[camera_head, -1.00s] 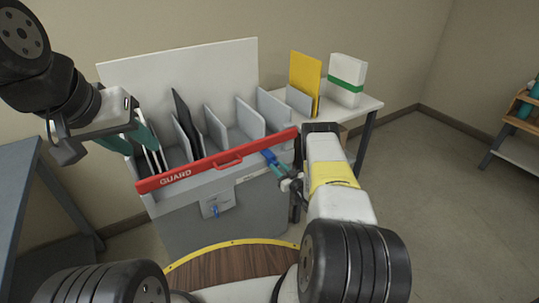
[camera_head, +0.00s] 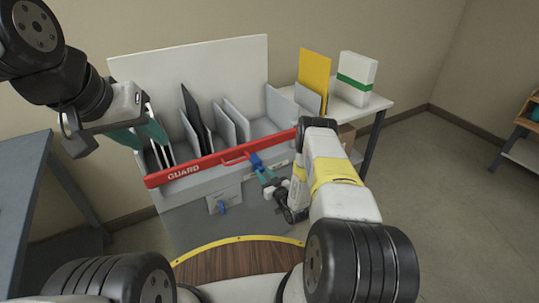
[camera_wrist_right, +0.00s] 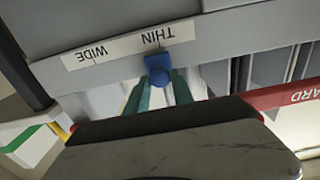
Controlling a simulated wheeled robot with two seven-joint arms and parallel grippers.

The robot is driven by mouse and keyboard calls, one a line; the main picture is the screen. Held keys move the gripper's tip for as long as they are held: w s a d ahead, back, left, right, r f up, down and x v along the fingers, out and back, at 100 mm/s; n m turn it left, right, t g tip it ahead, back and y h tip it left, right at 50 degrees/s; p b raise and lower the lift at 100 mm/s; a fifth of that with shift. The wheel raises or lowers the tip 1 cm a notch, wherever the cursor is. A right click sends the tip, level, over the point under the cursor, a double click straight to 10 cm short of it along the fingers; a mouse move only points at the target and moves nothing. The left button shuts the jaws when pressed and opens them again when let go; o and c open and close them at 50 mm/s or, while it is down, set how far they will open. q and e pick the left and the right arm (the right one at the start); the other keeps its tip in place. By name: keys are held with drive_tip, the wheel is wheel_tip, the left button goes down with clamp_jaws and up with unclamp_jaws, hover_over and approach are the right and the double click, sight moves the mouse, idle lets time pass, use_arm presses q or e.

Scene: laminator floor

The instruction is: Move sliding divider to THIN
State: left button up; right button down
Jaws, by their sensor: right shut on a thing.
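The sliding divider (camera_head: 234,121) is an upright grey plate in the grey sorter bin, close beside another grey plate to its left. In the right wrist view the blue knob (camera_wrist_right: 157,70) sits just below the word THIN on the white label strip (camera_wrist_right: 130,42); WIDE is further left. My right gripper (camera_wrist_right: 157,92) is shut on the knob, teal fingers either side. My left gripper (camera_head: 152,135) hangs over the bin's left end; its finger gap is unclear.
The red bar marked GUARD (camera_head: 195,168) crosses the bin front. A small plate with a blue switch (camera_head: 223,205) is below it. A white side table (camera_head: 365,112) carries a yellow board (camera_head: 314,75) and a white-green box (camera_head: 357,80). A grey table (camera_head: 22,190) stands left.

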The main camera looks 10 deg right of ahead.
drive_tip(key=shift+s+a+f, duration=0.1)
drive_tip(key=shift+s+a, duration=0.25)
drive_tip(key=shift+a, duration=0.4)
drive_tip(key=c, duration=1.1)
unclamp_jaws()
drive_tip(key=v, duration=0.7)
drive_tip(key=shift+s+d, duration=0.15)
drive_tip(key=shift+s, duration=0.2)
